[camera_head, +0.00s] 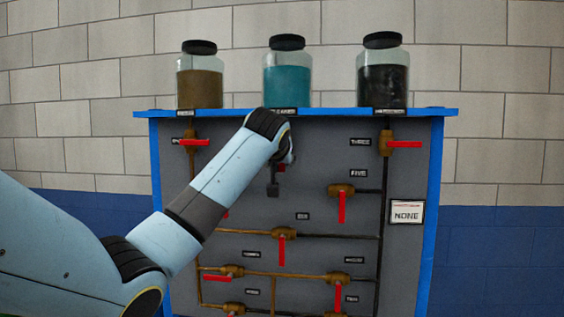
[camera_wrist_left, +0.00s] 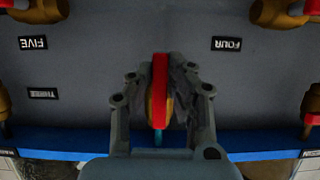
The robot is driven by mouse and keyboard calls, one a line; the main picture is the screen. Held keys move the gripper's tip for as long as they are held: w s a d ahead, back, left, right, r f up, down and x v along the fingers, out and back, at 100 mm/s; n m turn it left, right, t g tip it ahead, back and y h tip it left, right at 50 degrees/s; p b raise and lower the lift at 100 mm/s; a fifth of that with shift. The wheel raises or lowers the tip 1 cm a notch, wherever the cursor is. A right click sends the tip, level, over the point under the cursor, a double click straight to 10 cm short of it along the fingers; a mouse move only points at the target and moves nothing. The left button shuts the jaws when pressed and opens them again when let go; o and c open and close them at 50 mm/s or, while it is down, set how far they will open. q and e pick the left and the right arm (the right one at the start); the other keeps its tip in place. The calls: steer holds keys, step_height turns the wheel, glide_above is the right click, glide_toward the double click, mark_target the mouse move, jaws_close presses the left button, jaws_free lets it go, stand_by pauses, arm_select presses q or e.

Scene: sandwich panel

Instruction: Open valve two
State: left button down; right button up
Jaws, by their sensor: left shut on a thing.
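My left gripper (camera_head: 273,187) is at the panel below the middle jar of teal liquid (camera_head: 287,78), mostly hidden behind my own wrist. In the left wrist view, which sees the panel upside down, the gripper (camera_wrist_left: 160,72) is shut around a red valve handle (camera_wrist_left: 159,88). Its fingers stand on both sides of the handle, which lies along the vertical of that view. The brass valve body (camera_wrist_left: 168,108) shows partly behind it. The label of this valve is hidden, so its number cannot be read. My right gripper is not in view.
Jars of brown (camera_head: 200,82) and black (camera_head: 383,78) contents stand on the blue shelf (camera_head: 335,111). Valve three (camera_head: 388,144) has a sideways handle; valve five (camera_head: 341,192) has one pointing down. Several valves and pipes are lower. A "NONE" sign (camera_head: 407,212) is at right.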

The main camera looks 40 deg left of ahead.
arm_select(q)
steer(key=shift+f, duration=0.1)
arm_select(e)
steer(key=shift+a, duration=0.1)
arm_select(q)
steer(key=c, duration=1.3)
jaws_free()
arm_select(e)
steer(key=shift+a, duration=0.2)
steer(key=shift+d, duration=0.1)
arm_select(q)
steer(key=v, duration=1.2)
steer(key=shift+f, duration=0.1)
